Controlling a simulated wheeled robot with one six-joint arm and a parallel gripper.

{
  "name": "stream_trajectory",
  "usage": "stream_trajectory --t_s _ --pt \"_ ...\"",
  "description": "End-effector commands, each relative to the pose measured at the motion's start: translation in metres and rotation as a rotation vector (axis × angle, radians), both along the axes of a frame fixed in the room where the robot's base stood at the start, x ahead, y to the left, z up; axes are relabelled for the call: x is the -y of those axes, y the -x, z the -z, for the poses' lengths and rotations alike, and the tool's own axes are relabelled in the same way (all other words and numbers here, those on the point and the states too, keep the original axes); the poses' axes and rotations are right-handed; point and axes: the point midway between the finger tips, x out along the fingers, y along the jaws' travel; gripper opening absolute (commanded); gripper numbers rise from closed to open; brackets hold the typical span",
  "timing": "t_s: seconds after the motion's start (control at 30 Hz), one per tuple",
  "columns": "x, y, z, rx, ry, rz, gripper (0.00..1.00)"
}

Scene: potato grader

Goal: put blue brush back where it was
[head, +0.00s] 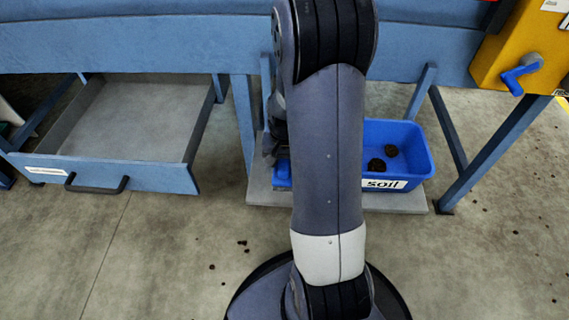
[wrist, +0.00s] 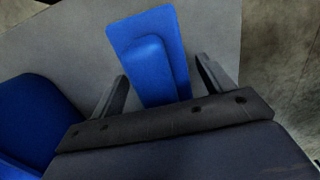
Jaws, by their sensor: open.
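The blue brush (wrist: 146,45) lies on a grey board (wrist: 215,25) in the wrist view. My gripper (wrist: 161,70) is open, with one finger on each side of the brush. The brush's near end is hidden behind the gripper body, and I cannot tell whether a finger touches it. In the head view my gripper (head: 270,148) is mostly hidden behind my arm. A small blue part of the brush (head: 282,173) shows below it, left of the soil bin.
A blue bin labelled soil (head: 405,155) holds dark clods and stands on the grey board, right of my arm. An open, empty-looking drawer (head: 150,172) juts out at the left. Blue frame legs (head: 243,125) stand nearby. A yellow box (head: 510,50) has a blue handle.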

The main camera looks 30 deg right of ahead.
Motion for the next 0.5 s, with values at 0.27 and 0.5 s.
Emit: stream_trajectory --t_s 0.27,0.5 --pt "0.000 -0.001 -0.032 0.005 0.002 0.000 0.76" --pt "0.000 -0.001 -0.086 0.005 0.002 0.000 0.76"
